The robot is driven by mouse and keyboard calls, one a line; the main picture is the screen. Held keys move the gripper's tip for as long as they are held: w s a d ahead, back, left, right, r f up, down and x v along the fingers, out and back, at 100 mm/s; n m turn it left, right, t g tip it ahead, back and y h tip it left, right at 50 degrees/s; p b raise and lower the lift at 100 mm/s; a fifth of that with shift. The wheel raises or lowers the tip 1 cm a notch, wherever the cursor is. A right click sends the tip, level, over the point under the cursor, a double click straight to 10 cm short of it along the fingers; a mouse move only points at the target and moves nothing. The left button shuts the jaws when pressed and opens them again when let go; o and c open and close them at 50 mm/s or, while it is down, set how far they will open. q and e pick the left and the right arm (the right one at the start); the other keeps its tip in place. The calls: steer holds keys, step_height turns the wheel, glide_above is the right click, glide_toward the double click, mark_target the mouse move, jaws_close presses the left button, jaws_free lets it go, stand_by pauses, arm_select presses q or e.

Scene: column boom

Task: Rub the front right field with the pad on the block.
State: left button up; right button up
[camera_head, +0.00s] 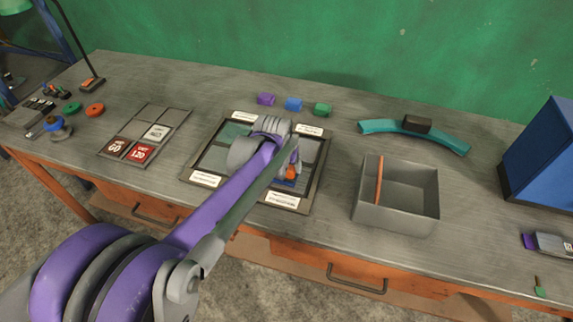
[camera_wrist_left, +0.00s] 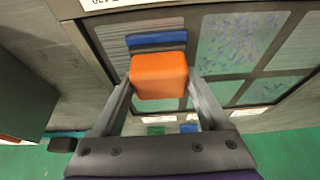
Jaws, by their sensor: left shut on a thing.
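My left gripper (camera_head: 290,168) is shut on an orange block (camera_wrist_left: 159,76), with its fingers on either side of it. A blue pad (camera_wrist_left: 157,40) shows at the block's far face in the left wrist view. In the head view, the block (camera_head: 291,172) and pad (camera_head: 285,183) are over the front right part of the framed board (camera_head: 319,178). In the wrist view the pad overlaps a grey lined field (camera_wrist_left: 135,26); I cannot tell whether it touches. A nearby field (camera_wrist_left: 237,40) is green with blue specks. My arm hides part of the board. My right gripper is not in view.
A grey open box (camera_head: 396,208) with an orange divider stands right of the board. A teal curved piece (camera_head: 380,127) with a dark block lies behind it. Purple, blue and green blocks (camera_head: 293,104) lie behind the board. A card tray (camera_head: 172,121) lies left.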

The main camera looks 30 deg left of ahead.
arm_select(q)
steer(key=shift+w+d+f, duration=0.1)
steer(key=shift+w+d, duration=0.05)
steer(key=shift+d, duration=0.8)
steer(key=shift+w+d+f, duration=0.1)
steer(key=shift+w+d, duration=0.05)
steer(key=shift+d, duration=0.8)
steer(key=shift+a, duration=0.1)
steer(key=shift+s+a+r, duration=0.1)
steer(key=shift+s+a, duration=0.05)
steer(key=shift+a, duration=0.55)
steer(key=shift+s+a, duration=0.2)
steer(key=shift+a, duration=0.85)
steer(key=shift+d, duration=0.1)
steer(key=shift+w+d+r, duration=0.15)
steer(key=shift+w+d, duration=0.15)
steer(key=shift+d, duration=0.4)
steer(key=shift+r, duration=0.1)
